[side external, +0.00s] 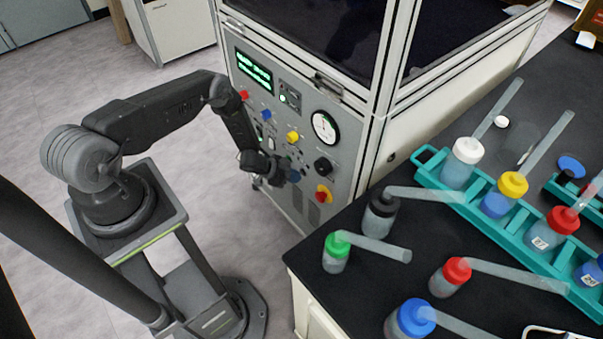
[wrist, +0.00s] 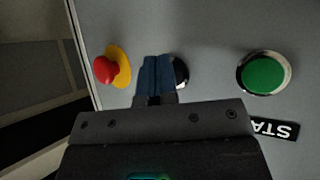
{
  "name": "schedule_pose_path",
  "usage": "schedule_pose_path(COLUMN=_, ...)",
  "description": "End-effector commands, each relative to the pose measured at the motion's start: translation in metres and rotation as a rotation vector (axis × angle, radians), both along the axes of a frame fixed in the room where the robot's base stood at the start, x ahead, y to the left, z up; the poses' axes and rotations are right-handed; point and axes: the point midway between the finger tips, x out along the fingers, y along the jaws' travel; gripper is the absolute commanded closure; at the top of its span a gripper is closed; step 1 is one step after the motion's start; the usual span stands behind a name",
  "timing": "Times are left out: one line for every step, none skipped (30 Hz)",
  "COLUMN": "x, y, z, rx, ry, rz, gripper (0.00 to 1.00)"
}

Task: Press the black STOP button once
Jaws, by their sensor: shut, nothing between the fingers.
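In the wrist view the black button (wrist: 181,73) in its pale ring sits on the grey panel, partly hidden behind my gripper's fingers. My gripper (wrist: 154,62) is shut and empty, its blue fingertips just left of the black button in the picture. I cannot tell whether the fingertips touch the panel. In the side view my gripper (side external: 292,176) is close to the lower part of the freeze dryer's front panel (side external: 345,115), and the black button cannot be made out there.
A green button (wrist: 264,73) with a label (wrist: 273,130) lies right of the black one. A red emergency knob on a yellow base (wrist: 107,68) lies left; it also shows in the side view (side external: 323,194). A black bench (side external: 330,285) with capped bottles stands at right.

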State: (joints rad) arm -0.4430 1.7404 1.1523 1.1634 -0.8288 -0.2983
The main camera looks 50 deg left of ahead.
Motion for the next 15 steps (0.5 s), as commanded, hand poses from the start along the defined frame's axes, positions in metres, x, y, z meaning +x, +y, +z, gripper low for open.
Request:
schedule_pose_path(x=0.0011, y=-0.0003, z=0.0001, rx=0.0, ry=-0.001, rz=-0.001, gripper=1.0)
schedule_pose_path(x=0.0014, y=-0.0002, z=0.0001, rx=0.0, ry=-0.001, rz=-0.001, gripper=1.0)
schedule_pose_path(x=0.0015, y=-0.0002, z=0.0001, rx=0.0, ry=-0.001, rz=-0.001, gripper=1.0)
schedule_pose_path(x=0.0014, y=-0.0001, z=0.0002, rx=0.0, ry=-0.001, rz=-0.001, gripper=1.0)
schedule_pose_path(x=0.0014, y=-0.0001, z=0.0003, rx=0.0, ry=-0.001, rz=-0.001, gripper=1.0)
schedule_pose_path(x=0.0014, y=-0.0001, z=0.0003, rx=0.0, ry=-0.001, rz=-0.001, gripper=1.0)
schedule_pose_path(x=0.0015, y=-0.0001, z=0.0003, rx=0.0, ry=-0.001, rz=-0.001, gripper=1.0)
schedule_pose_path(x=0.0015, y=-0.0001, z=0.0004, rx=0.0, ry=-0.001, rz=-0.001, gripper=1.0)
schedule_pose_path(x=0.0015, y=-0.0001, z=0.0004, rx=0.0, ry=-0.001, rz=-0.001, gripper=1.0)
schedule_pose_path(x=0.0014, y=0.0, z=0.0003, rx=0.0, ry=-0.001, rz=-0.001, gripper=1.0)
schedule_pose_path(x=0.0012, y=0.0001, z=0.0004, rx=0.001, ry=-0.002, rz=0.0, gripper=1.0)
schedule_pose_path(x=0.0006, y=0.0001, z=0.0004, rx=0.001, ry=-0.002, rz=0.0, gripper=1.0)
schedule_pose_path(x=-0.0001, y=0.0002, z=0.0004, rx=0.0, ry=-0.001, rz=0.001, gripper=1.0)
schedule_pose_path(x=-0.001, y=0.0004, z=0.0004, rx=0.0, ry=-0.001, rz=0.001, gripper=1.0)
schedule_pose_path(x=-0.0026, y=0.0006, z=0.0005, rx=0.0, ry=-0.001, rz=0.001, gripper=1.0)
